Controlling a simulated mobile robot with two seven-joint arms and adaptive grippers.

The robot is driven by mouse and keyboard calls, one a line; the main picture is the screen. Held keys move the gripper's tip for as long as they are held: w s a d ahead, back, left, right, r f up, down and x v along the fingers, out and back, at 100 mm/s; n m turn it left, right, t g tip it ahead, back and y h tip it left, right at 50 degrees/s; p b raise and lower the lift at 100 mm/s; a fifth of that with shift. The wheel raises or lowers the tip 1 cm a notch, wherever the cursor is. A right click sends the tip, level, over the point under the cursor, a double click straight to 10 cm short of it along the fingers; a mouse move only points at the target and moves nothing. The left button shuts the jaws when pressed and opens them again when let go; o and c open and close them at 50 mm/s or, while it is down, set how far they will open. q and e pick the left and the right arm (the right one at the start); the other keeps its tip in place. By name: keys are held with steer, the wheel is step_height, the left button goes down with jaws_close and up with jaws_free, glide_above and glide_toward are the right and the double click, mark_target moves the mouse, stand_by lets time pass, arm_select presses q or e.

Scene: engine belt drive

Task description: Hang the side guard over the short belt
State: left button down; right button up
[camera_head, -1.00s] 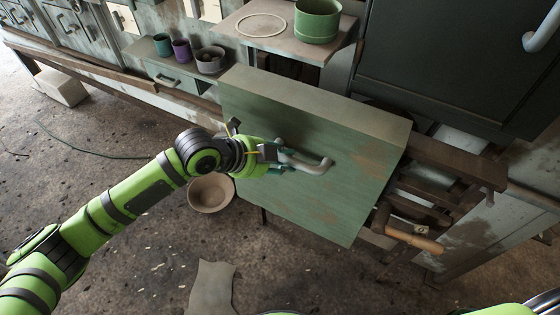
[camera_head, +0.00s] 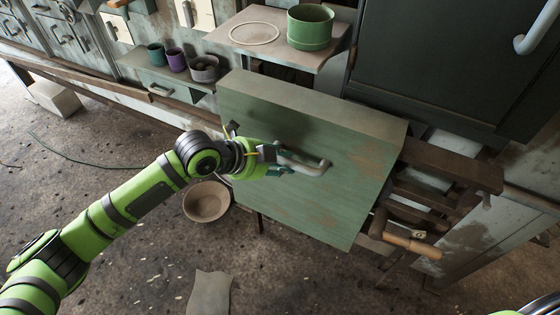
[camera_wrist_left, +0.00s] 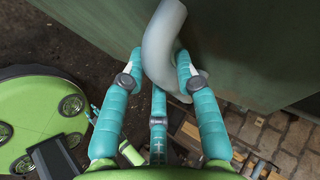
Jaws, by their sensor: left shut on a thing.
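The side guard (camera_head: 310,130) is a large, worn green box-shaped cover with a pale top edge. It is tilted in the head view and stands clear of the floor. My left gripper (camera_head: 282,163) is shut on the grey bent handle on its front face. In the left wrist view the teal fingers (camera_wrist_left: 165,75) close around this handle, with the guard's green face (camera_wrist_left: 240,50) behind it. The short belt does not show; the guard covers what is behind it. My right gripper is not in view.
A dark slatted frame (camera_head: 450,160) with a wooden-handled crank (camera_head: 410,241) stands right of the guard. Behind it is a shelf (camera_head: 275,42) with a green pot (camera_head: 310,28). A bowl (camera_head: 206,202) is left of the guard. The floor in front is mostly open.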

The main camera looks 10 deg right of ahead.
arm_select(q)
steer(key=shift+f+b, duration=0.8)
steer(key=shift+f, duration=0.2)
stand_by(0.8)
steer(key=c, duration=0.8)
jaws_free()
steer(key=shift+c, duration=0.2)
steer(key=v, duration=1.2)
steer(key=s+a+p, duration=0.2)
steer(key=s+a, duration=0.4)
steer(key=s, duration=0.2)
steer(key=shift+s, duration=0.15)
steer(key=shift+f, duration=0.15)
